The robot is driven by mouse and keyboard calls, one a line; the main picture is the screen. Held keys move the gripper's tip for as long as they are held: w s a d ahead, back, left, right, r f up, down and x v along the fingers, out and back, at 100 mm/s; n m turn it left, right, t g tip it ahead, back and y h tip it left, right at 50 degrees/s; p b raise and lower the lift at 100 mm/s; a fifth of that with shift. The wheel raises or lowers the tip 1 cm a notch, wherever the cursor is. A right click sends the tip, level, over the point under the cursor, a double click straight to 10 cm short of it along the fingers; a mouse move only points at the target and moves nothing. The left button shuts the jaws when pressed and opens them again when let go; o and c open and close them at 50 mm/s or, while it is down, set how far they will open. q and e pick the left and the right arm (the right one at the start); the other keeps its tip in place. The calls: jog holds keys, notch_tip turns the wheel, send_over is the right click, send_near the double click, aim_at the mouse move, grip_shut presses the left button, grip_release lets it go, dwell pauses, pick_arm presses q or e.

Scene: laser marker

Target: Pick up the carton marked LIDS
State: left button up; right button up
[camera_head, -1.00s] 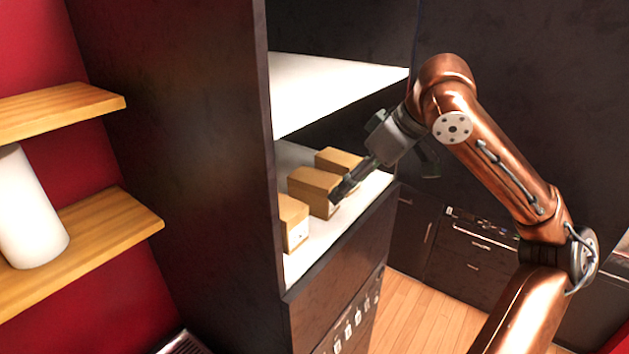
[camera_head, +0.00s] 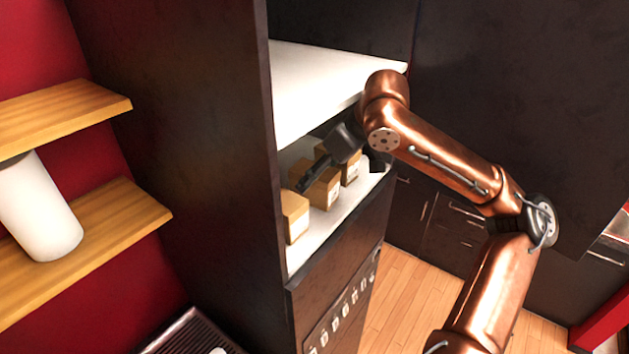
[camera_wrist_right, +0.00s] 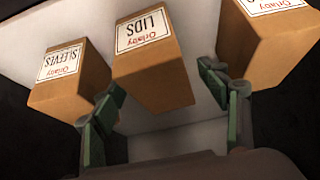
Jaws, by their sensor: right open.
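The carton marked LIDS (camera_wrist_right: 150,65) is a brown box with a white label, upside down in the right wrist view. It is the middle of three cartons, and the middle carton also shows in the head view (camera_head: 325,190), on a white shelf (camera_head: 322,237). My right gripper (camera_wrist_right: 160,79) is open. In the wrist view, its green-padded fingers appear on either side of the LIDS carton; I cannot tell whether they touch it. In the head view the gripper (camera_head: 306,184) reaches in over the carton row, partly hiding it. My left gripper is out of view.
A carton marked SLEEVES (camera_wrist_right: 70,80) stands on one side of LIDS, and another carton (camera_wrist_right: 268,45) on the other, with narrow gaps. A white upper shelf (camera_head: 315,85) and a dark cabinet side panel (camera_head: 185,130) bound the space. Wooden shelves (camera_head: 100,225) are at left.

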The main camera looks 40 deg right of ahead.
jog(key=shift+f, duration=0.1)
jog(key=shift+c, duration=0.7)
jog(key=c, duration=1.4)
jog(key=shift+o, duration=0.2)
